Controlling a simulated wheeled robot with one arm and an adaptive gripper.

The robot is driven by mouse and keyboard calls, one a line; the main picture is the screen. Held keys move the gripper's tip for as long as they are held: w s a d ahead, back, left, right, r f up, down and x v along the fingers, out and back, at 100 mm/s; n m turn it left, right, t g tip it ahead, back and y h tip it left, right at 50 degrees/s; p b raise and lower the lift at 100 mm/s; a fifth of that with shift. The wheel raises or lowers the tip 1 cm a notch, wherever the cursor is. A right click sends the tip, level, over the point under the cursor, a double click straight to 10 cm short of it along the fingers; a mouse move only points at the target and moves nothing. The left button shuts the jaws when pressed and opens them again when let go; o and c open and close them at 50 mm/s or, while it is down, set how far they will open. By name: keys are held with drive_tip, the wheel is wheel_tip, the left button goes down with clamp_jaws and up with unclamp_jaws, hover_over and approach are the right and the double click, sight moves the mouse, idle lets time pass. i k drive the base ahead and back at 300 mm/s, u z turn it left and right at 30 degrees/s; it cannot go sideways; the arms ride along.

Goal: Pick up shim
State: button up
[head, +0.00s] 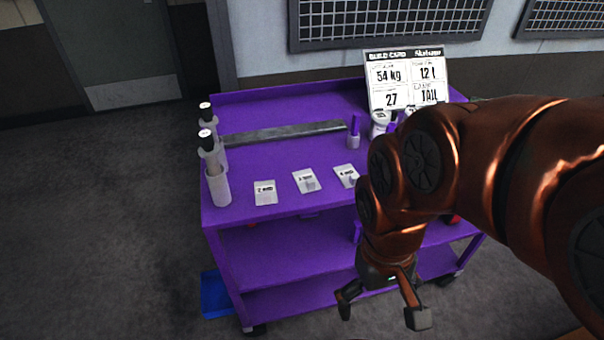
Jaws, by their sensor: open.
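Three small pale cards lie in a row on the purple cart's (280,150) top: a left card (265,192), a middle card (304,180) and a right card (346,174). Their print is small; they seem to read in millimetres. A small grey piece, perhaps a shim, shows on the middle card (311,185) and another on the right card (352,181). I cannot tell for sure that these are shims. My gripper (382,311) is open and empty, its fingers pointing down in front of the cart, lower in the picture than the cards and apart from them.
A grey bar (285,133) lies across the cart top. Tubes with dark rods (217,183) stand at its left edge. A purple bottle (354,132) and a build card sign (405,75) stand behind. My arm covers the cart's right side. A blue item (215,293) lies on the floor.

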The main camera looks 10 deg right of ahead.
sight(265, 188)
drive_tip(key=u, duration=4.8)
drive_tip(key=k, duration=0.8)
drive_tip(key=z, duration=0.8)
